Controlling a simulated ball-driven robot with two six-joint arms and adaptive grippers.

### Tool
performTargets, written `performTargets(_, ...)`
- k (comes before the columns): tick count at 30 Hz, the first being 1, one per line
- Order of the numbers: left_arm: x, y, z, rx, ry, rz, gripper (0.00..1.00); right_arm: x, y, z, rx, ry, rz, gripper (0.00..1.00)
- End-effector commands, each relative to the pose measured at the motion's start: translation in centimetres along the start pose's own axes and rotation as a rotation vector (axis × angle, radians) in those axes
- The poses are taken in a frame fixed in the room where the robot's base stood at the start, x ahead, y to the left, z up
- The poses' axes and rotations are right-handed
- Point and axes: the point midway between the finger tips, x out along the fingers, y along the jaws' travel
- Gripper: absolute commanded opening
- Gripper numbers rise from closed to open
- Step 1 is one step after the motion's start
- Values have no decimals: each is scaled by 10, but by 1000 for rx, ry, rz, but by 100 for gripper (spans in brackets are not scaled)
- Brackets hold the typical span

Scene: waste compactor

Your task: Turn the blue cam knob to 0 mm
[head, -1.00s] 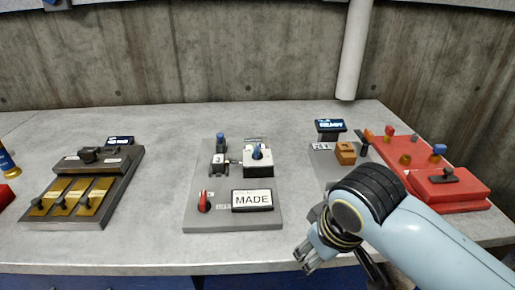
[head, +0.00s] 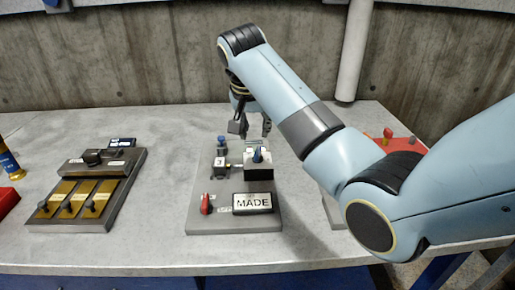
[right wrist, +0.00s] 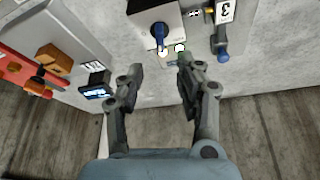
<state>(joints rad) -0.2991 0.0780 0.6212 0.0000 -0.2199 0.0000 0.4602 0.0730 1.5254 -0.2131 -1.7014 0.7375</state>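A blue knob (head: 258,155) sits on a white-topped box (head: 262,173) on the middle grey panel. It also shows in the right wrist view (right wrist: 160,36), its pointer aimed toward the gripper; the scale marks are too small to read. A second blue-topped part (head: 221,141) stands to its left, beside a block marked 3; it also shows in the right wrist view (right wrist: 222,56). I cannot tell by label which is the cam knob. My right gripper (head: 252,126) is open and empty, above and behind the white-topped box. Its fingers (right wrist: 160,74) are apart, touching nothing. My left gripper is out of view.
The grey panel (head: 208,222) also carries a red switch (head: 206,204) and a MADE sign (head: 252,203). A panel with yellow plates (head: 96,207) stands at left. My right arm hides much of the red unit (head: 388,133) at right. A concrete wall (head: 150,60) rises behind.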

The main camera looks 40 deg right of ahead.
Motion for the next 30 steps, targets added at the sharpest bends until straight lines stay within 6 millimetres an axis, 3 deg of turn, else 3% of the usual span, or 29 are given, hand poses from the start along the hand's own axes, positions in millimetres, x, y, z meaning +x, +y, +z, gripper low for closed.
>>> performTargets(9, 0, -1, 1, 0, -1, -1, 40, 63, 1, 1, -3, -2, 2, 36)
performTargets(15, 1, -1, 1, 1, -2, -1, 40, 89, 1, 1, -3, -1, -1, 36)
performTargets(26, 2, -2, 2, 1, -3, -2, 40, 95, 1, 1, -3, 0, -2, 36)
performTargets(30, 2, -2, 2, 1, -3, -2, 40, 95, 1, 1, -3, 0, -2, 19)
